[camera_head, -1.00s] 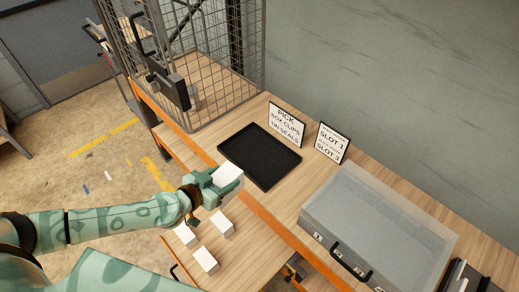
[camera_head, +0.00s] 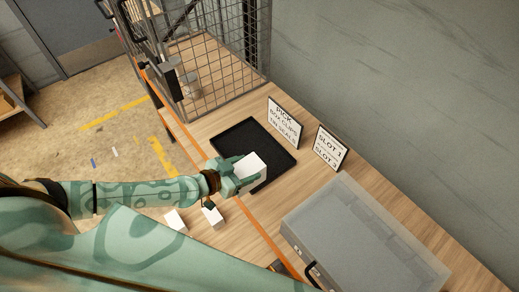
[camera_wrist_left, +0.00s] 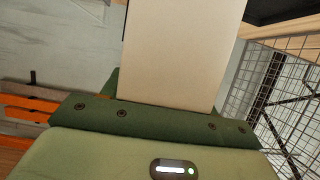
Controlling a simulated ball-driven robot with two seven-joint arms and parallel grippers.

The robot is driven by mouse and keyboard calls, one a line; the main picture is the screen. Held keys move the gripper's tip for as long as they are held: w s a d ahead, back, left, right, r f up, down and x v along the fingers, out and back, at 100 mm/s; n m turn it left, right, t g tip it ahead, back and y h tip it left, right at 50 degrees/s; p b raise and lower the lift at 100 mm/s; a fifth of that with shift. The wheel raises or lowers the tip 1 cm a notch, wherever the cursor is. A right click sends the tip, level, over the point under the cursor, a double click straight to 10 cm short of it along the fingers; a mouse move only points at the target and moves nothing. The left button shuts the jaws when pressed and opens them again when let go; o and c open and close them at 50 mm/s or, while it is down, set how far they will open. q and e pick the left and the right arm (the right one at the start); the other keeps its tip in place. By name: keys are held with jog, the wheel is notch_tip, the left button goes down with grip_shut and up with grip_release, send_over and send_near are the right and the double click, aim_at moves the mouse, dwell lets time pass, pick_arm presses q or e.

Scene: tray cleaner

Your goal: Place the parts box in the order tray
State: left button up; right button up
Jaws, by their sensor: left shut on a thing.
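My left gripper (camera_head: 240,174) is shut on a white box (camera_head: 253,165), taken as the parts box. I cannot tell the height of the box above the tray. The visible part of the tray is empty. In the left wrist view the box (camera_wrist_left: 182,50) stands large between the green jaws, its upper end cut off by the frame. My right gripper is not in view.
Two more white boxes (camera_head: 175,221) lie on the lower shelf below my left arm. A wire cage (camera_head: 215,75) stands behind the tray. Two signs (camera_head: 284,122) stand along the right of the tray. A clear-lidded grey case (camera_head: 365,240) lies at the right.

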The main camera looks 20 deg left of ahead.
pick_arm(q)
jog(key=w+a+f+b, duration=0.1)
jog(key=w+f+b, duration=0.3)
jog(key=b, duration=0.1)
jog(key=w+a+f+b, duration=0.1)
jog(key=w+f+b, duration=0.3)
jog(key=w+b, duration=0.1)
jog(key=w+f+b, duration=0.4)
jog(key=f+b, duration=0.1)
jog(key=b, duration=0.1)
jog(key=shift+w+a, duration=0.15)
jog(key=shift+a, duration=0.25)
jog(key=shift+r, duration=0.15)
jog(key=shift+f+b, duration=0.3)
jog(key=shift+b, duration=0.1)
jog(key=o, duration=1.2)
jog(key=shift+r, duration=0.1)
